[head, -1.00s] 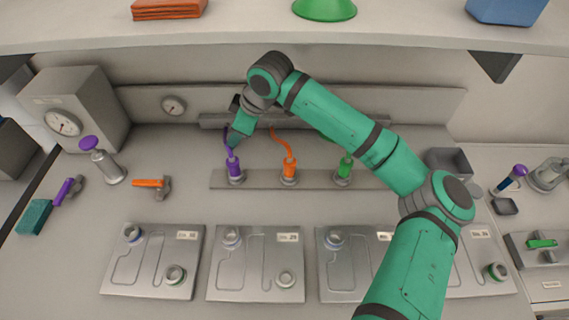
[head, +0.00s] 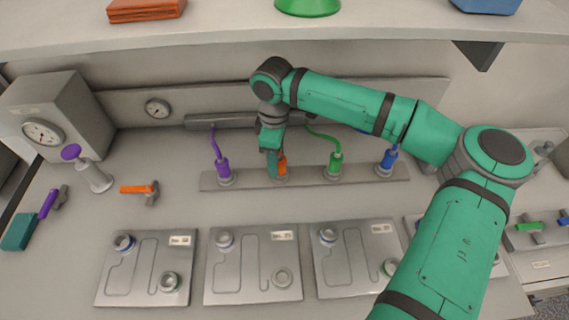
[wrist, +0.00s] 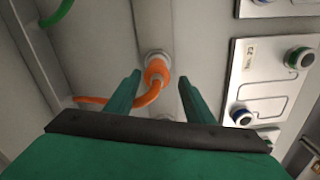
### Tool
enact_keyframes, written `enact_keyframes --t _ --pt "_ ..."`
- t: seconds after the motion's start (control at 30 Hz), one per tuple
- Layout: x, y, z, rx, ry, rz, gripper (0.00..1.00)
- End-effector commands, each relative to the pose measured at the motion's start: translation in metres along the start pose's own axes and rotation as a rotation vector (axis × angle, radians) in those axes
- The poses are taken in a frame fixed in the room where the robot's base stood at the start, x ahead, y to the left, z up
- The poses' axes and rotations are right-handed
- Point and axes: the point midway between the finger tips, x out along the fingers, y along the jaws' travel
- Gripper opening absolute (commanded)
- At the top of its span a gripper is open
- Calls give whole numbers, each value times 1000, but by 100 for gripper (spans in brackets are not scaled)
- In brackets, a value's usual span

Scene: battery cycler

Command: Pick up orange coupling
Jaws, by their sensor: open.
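The orange coupling (wrist: 156,72) sits in a grey socket on the rail, with its orange hose curving to the left in the wrist view. In the head view the orange coupling (head: 282,165) is mostly hidden behind my gripper (head: 272,160). My gripper (wrist: 158,86) is open, with its two green fingers on either side of the coupling in the wrist view. A gap shows between each finger and the coupling, and whether they are at its height I cannot tell.
On the same rail (head: 306,179) stand a purple coupling (head: 223,166) to the left, and a green coupling (head: 335,162) and a blue coupling (head: 387,160) to the right. Metal plates with ports (head: 253,265) lie in front. An orange-handled valve (head: 139,189) lies at left.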

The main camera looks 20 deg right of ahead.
Motion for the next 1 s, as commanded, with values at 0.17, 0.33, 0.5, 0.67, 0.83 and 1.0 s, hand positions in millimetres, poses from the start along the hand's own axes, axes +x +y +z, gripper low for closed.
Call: enact_keyframes --t 0.17,0.33,0.5,0.67,0.83,1.0 --pt "20 3 10 18 -1 1 48" --pt "26 4 15 26 0 1 48" --pt "25 4 16 28 0 1 41" --pt "25 4 13 22 0 1 3" --pt "25 2 6 11 0 2 3" --pt "24 2 7 14 2 1 0"
